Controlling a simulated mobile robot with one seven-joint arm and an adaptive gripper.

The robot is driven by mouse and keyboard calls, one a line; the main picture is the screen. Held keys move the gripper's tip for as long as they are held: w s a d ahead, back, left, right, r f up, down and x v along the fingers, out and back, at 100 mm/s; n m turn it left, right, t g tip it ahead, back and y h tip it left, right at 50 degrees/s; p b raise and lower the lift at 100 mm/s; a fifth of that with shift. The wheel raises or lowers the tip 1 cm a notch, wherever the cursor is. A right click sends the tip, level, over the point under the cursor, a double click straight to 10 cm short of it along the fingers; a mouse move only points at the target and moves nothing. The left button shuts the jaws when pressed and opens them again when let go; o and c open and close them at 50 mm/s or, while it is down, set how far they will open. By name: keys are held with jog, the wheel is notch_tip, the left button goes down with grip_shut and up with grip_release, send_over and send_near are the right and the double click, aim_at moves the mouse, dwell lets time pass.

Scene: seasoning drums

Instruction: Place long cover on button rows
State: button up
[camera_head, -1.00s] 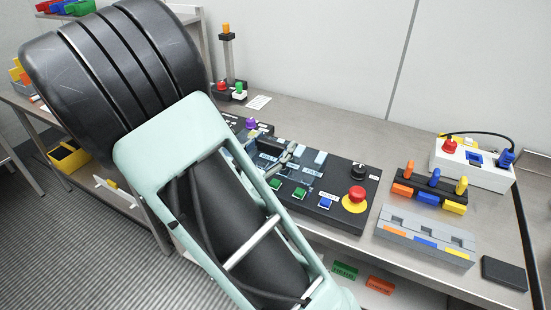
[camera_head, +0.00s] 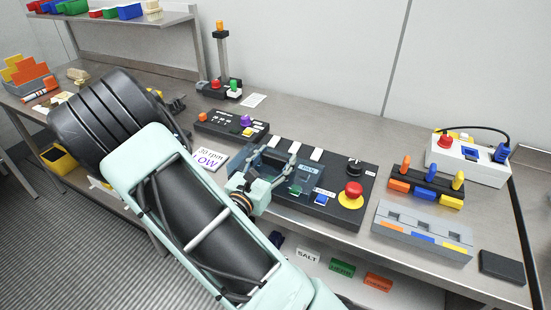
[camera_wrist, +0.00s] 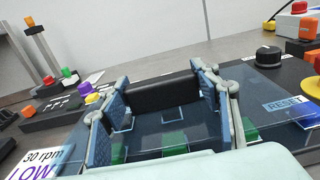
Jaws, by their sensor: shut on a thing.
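The long cover is a clear bluish sheet (camera_wrist: 180,138) with a black bar (camera_wrist: 163,93) along it. My gripper (camera_wrist: 162,95) is shut on this bar. In the head view my gripper (camera_head: 276,172) is over the left and middle of the black button panel (camera_head: 338,212). The cover (camera_head: 308,172) lies over the front part, with green buttons (camera_wrist: 175,150) seen through it. White buttons (camera_head: 298,149) behind show uncovered. I cannot tell whether the cover touches the panel. The arm hides the panel's left front.
A red stop button (camera_head: 353,187) and a black knob (camera_head: 354,166) rise at the panel's right. A smaller control box (camera_head: 225,123) and a "30 rpm LOW" card (camera_head: 208,158) are left. Coloured switch blocks (camera_head: 427,185) stand right. A shelf (camera_head: 345,283) is below the table.

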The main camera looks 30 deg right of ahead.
jog(key=shift+f, duration=0.2)
jog(key=o, duration=1.2)
jog(key=shift+o, duration=0.2)
jog(key=shift+r, duration=0.2)
jog(key=b+v, duration=0.1)
jog(key=v, duration=1.1)
